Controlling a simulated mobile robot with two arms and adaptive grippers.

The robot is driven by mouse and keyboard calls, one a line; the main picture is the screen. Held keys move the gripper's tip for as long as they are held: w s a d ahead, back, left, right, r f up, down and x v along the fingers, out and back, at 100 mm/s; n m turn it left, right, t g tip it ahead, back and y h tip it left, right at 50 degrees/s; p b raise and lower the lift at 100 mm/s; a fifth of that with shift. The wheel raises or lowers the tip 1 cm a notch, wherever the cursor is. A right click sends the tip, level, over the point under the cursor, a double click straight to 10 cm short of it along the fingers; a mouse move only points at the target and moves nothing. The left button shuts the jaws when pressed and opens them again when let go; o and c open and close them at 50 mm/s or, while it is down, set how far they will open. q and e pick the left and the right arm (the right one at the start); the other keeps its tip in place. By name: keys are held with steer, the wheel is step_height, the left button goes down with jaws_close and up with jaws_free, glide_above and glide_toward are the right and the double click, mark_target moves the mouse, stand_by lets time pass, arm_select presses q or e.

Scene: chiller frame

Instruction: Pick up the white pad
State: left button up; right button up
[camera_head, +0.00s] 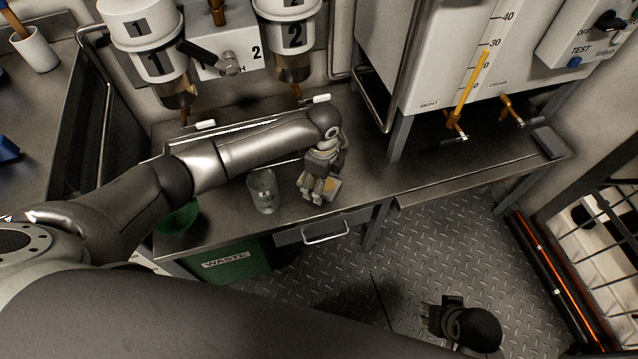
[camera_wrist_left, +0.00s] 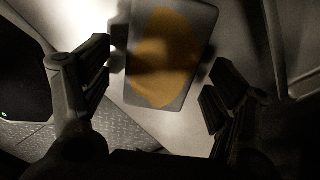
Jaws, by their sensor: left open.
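The white pad (camera_wrist_left: 192,87) has a large orange-yellow patch on it. It lies flat on the metal bench. In the head view the pad (camera_head: 331,190) is partly covered by my left gripper (camera_head: 317,192), which points down over it. In the left wrist view my left gripper (camera_wrist_left: 160,92) is open, with one finger on each side of the pad's near part. Whether the fingers touch the pad is unclear. My right gripper (camera_head: 432,314) is low at the bottom right of the head view, over the floor, away from the bench. Its finger opening is unclear.
A clear glass (camera_head: 263,190) stands on the bench just left of my left gripper. A green bowl (camera_head: 177,218) sits at the bench's left end. A drawer handle (camera_head: 326,233) juts from the front edge. The bench (camera_head: 440,172) is clear to the pad's right.

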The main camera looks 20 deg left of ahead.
arm_select(q)
steer(key=shift+f, duration=0.1)
steer(key=c, duration=1.2)
